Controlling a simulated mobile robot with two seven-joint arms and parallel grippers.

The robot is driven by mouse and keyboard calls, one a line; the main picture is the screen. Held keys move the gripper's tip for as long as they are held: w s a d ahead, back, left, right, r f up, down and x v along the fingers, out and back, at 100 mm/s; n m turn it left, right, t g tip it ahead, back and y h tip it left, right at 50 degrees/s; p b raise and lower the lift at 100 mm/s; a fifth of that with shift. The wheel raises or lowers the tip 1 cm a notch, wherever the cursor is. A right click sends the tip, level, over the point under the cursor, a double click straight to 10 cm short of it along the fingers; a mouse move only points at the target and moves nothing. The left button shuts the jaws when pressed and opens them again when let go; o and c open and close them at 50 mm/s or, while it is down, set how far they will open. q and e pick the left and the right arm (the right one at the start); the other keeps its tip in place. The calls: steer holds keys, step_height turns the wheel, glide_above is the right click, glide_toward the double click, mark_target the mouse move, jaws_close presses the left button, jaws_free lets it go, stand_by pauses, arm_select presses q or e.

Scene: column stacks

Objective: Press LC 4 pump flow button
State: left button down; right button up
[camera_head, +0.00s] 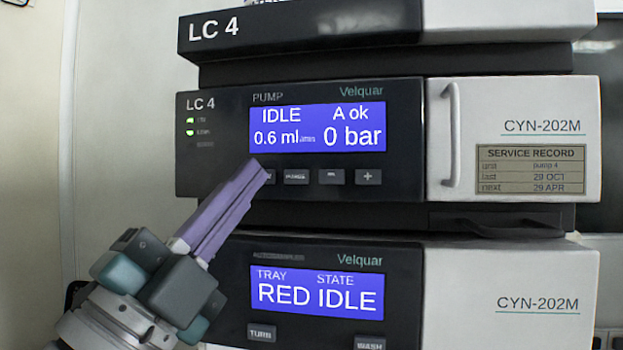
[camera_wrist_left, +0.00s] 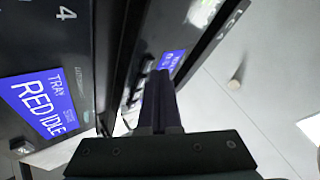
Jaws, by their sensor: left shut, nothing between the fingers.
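The LC 4 pump module (camera_head: 215,165) has a blue screen (camera_head: 318,127) reading IDLE, A ok, 0.6 ml, 0 bar. Below the screen is a row of small dark buttons. The leftmost button (camera_head: 270,179) is mostly hidden behind my left gripper (camera_head: 263,170); only the end of its label shows. My left gripper is shut and empty, its purple-grey fingertips over or just in front of that button; I cannot tell whether they touch. The wrist view shows the shut fingers (camera_wrist_left: 159,95) pointing along the pump front, with its screen (camera_wrist_left: 172,62) edge-on. My right gripper is not in view.
The purge button (camera_head: 296,177), minus button (camera_head: 331,177) and plus button (camera_head: 368,177) sit to the right of the fingertips. Below is the autosampler (camera_head: 400,290), reading RED IDLE, with a turn button (camera_head: 261,333). A white door with a handle (camera_head: 451,135) is at the right.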

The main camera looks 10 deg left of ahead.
arm_select(q)
steer(key=shift+w+b, duration=0.3)
steer(key=shift+w, duration=0.1)
stand_by(0.5)
steer(key=shift+s, duration=0.15)
steer(key=shift+s+p, duration=0.4)
steer(key=shift+s, duration=0.3)
steer(key=s+p, duration=0.2)
steer(key=s, duration=0.3)
steer(key=shift+a, duration=0.1)
stand_by(0.3)
stand_by(0.5)
